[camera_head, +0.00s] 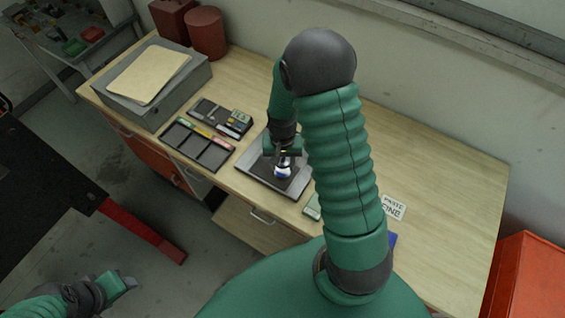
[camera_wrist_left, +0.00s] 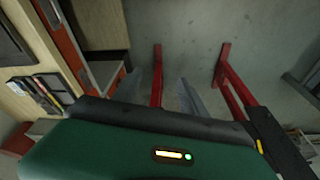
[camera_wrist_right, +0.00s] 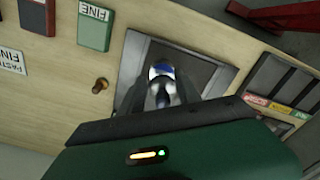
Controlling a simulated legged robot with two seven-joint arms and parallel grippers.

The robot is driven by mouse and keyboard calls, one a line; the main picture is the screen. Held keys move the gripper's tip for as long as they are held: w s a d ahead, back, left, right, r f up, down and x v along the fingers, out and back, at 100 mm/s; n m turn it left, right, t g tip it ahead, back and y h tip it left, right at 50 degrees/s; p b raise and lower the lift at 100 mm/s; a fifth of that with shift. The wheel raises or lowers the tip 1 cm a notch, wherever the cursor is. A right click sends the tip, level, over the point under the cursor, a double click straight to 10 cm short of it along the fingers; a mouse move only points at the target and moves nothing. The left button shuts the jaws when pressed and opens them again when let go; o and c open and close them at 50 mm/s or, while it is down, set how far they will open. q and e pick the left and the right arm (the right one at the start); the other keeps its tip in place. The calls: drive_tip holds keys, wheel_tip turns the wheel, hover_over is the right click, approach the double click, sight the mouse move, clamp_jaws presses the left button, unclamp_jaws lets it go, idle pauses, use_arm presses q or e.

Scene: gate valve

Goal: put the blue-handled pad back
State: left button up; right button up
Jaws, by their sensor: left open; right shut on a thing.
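My right gripper (camera_head: 283,163) is shut on a small blue-and-white topped thing (camera_head: 283,173), which looks like the blue-handled pad. It is over a grey tray with a dark inner surface (camera_head: 245,182). In the right wrist view the blue-and-white top (camera_wrist_right: 161,70) shows at the fingertips, in front of the dark surface (camera_wrist_right: 190,68). I cannot tell whether the pad touches that surface; its underside is hidden. My left gripper (camera_head: 118,284) is open and empty, over the floor away from the bench.
A compartment rack (camera_head: 196,151) with coloured labels and a smaller dark tray (camera_head: 209,115) lie left of the grey tray. A green block marked FINE (camera_wrist_right: 95,27), a brass knob (camera_wrist_right: 100,86) and a PASTE FINE card (camera_head: 393,206) lie on its other side.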

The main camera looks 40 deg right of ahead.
wheel_tip(320, 180, up, 2)
drive_tip(key=shift+a+r+p, duration=0.1)
drive_tip(key=shift+r+p, duration=0.05)
drive_tip(key=shift+p, duration=0.55)
